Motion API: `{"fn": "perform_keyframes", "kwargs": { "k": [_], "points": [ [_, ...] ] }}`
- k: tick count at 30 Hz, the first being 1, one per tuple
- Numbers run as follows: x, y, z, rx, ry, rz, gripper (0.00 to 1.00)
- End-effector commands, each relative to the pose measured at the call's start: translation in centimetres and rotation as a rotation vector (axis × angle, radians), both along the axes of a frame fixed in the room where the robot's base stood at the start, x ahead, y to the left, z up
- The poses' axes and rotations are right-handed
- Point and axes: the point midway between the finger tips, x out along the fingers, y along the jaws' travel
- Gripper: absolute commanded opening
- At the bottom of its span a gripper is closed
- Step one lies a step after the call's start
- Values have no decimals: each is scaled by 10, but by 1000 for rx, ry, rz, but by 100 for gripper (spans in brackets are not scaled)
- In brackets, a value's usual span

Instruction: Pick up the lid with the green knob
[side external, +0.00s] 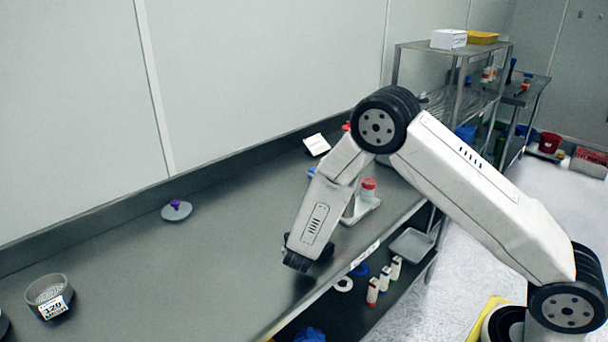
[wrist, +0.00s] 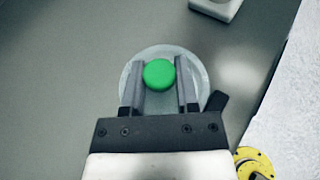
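In the wrist view, a round grey lid (wrist: 196,72) with a round green knob (wrist: 159,74) is at my fingertips. My gripper (wrist: 160,66) has one finger on each side of the knob, very close to it. I cannot tell whether the fingers press on the knob or leave a small gap. In the side external view, my gripper (side external: 297,262) points down at the front part of the grey bench (side external: 215,265). The lid with the green knob is hidden there behind my wrist.
Another grey lid with a purple knob (side external: 176,210) lies near the back wall. A sieve labelled 120 mesh (side external: 48,296) stands at the left. A white stand holding a red-capped jar (side external: 368,188) is behind my gripper. The bench's front edge is close.

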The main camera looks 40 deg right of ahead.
Motion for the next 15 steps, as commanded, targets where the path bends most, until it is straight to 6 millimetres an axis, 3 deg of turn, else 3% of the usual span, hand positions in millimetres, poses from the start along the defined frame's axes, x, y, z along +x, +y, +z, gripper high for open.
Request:
{"fn": "perform_keyframes", "kwargs": {
  "k": [15],
  "points": [
    [0,0,6,0,-1,0,0]
  ]
}}
